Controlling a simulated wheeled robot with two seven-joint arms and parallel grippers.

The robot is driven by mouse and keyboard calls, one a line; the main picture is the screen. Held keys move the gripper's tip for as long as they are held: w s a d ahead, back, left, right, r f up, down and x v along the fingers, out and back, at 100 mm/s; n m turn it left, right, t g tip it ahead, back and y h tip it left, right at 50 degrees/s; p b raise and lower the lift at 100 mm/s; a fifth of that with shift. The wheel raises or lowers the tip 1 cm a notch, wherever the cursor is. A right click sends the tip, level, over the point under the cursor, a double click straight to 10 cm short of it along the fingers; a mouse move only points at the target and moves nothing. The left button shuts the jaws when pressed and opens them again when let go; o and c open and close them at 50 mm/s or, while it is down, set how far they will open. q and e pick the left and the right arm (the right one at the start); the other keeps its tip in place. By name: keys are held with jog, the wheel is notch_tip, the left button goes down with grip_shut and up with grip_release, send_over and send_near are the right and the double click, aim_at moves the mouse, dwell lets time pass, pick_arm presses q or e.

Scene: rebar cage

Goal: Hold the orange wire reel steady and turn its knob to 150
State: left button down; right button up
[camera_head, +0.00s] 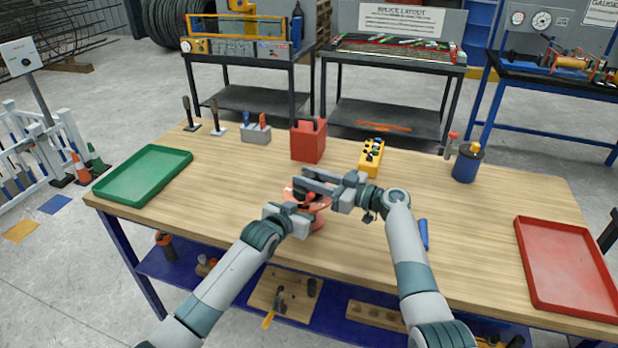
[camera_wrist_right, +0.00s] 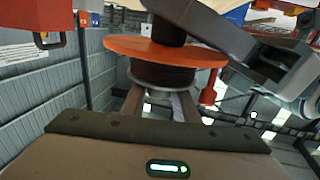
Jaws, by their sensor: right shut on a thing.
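The orange wire reel (camera_head: 319,203) stands on the wooden table near its front middle, partly hidden by both grippers. In the right wrist view its orange flange (camera_wrist_right: 130,48) shows, with a dark round part (camera_wrist_right: 160,76) beside my fingers. My right gripper (camera_head: 318,186) reaches over the reel from the right; its fingers (camera_wrist_right: 158,105) are shut on the reel's knob, which they largely hide. My left gripper (camera_head: 294,212) is at the reel's left front side; its fingertips are too hidden to tell whether they grip. The knob's scale cannot be read.
A red can (camera_head: 308,142) and a yellow control box (camera_head: 371,156) stand behind the reel. A green tray (camera_head: 143,174) lies left, a red tray (camera_head: 567,265) right. A blue canister (camera_head: 466,165) stands back right. Table right of my right arm is mostly clear.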

jog(key=shift+f+m+t+h, duration=0.1)
jog(key=shift+m+t+h, duration=0.55)
jog(key=shift+t, duration=0.25)
jog(key=o, duration=1.1)
jog(key=shift+c, duration=0.2)
jog(key=shift+a, duration=0.1)
jog(key=shift+n+g+y, duration=0.25)
jog(key=shift+g, duration=0.15)
jog(key=shift+n+g+y, duration=1.1)
jog(key=shift+n+g, duration=0.4)
jog(key=shift+g, duration=0.6)
jog(key=shift+n+g, duration=0.5)
jog(key=shift+g, duration=0.3)
